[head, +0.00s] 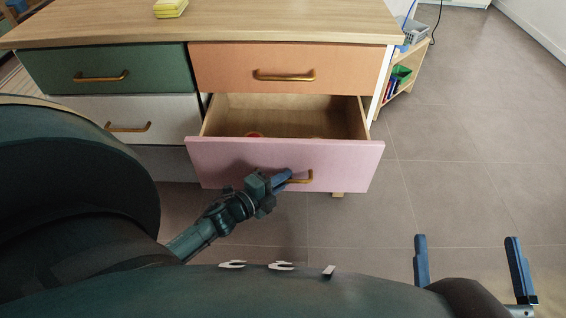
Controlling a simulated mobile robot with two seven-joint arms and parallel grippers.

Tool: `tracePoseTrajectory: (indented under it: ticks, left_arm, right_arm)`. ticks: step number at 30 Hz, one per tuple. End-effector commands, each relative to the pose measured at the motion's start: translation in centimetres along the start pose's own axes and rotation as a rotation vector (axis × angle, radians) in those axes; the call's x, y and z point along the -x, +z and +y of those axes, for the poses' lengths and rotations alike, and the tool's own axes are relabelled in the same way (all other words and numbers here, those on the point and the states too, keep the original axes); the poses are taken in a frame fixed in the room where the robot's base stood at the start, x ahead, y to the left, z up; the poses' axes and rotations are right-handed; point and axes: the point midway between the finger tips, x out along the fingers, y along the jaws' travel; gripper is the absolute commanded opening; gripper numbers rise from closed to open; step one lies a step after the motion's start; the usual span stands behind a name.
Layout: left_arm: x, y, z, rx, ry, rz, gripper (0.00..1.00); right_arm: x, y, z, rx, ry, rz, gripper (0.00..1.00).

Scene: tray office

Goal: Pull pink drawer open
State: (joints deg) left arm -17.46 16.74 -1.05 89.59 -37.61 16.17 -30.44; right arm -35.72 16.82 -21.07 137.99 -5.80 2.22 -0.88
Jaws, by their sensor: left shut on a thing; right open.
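The pink drawer (230,157) is pulled partly out of the cabinet, and its wooden inside shows. A red item (254,135) lies inside, mostly hidden behind the drawer front. My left gripper (287,178) is shut on the brass handle (309,178) of the pink drawer, at the left part of the handle. My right gripper (468,262) is open and empty above the floor at the lower right, well apart from the drawer.
An orange drawer (300,62) above and green (65,72) and white (165,118) drawers at left are shut. Yellow sponge-like blocks (170,8) lie on the cabinet top. A small shelf (397,90) stands at right. The tiled floor (460,140) at right is clear.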

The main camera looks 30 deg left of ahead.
Motion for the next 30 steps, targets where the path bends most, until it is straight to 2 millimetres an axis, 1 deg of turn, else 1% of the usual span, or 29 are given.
tracePoseTrajectory:
  ticks: [1,3,9,14,23,24,27,30]
  left_arm:
    - [0.7,-0.6,0.0,0.003,0.001,-0.002,0.00]
    - [1.3,-1.2,0.2,0.002,0.000,-0.002,0.00]
    - [2.5,-2.4,0.7,-0.001,0.000,-0.002,0.00]
    - [2.8,-2.7,0.8,-0.001,-0.001,-0.001,0.00]
    - [2.8,-2.7,0.8,-0.001,-0.001,-0.001,0.00]
    - [2.8,-2.7,0.8,-0.001,-0.001,-0.001,0.12]
    - [2.8,-2.7,0.8,-0.001,-0.001,-0.001,0.20]
    - [2.8,-2.7,0.8,-0.001,-0.001,-0.001,0.20]
  right_arm:
    - [0.0,-0.3,0.1,0.005,0.002,0.000,1.00]
    - [0.0,-0.2,0.1,0.011,0.004,-0.004,1.00]
    - [0.4,0.5,0.2,0.026,0.007,-0.030,1.00]
    - [0.4,0.5,0.3,0.029,0.009,-0.030,1.00]
    - [0.4,0.4,0.3,0.028,0.009,-0.028,1.00]
    - [0.4,0.4,0.2,0.028,0.009,-0.027,1.00]
    - [0.3,0.3,0.2,0.027,0.008,-0.026,1.00]
    - [0.3,0.3,0.2,0.026,0.007,-0.024,1.00]
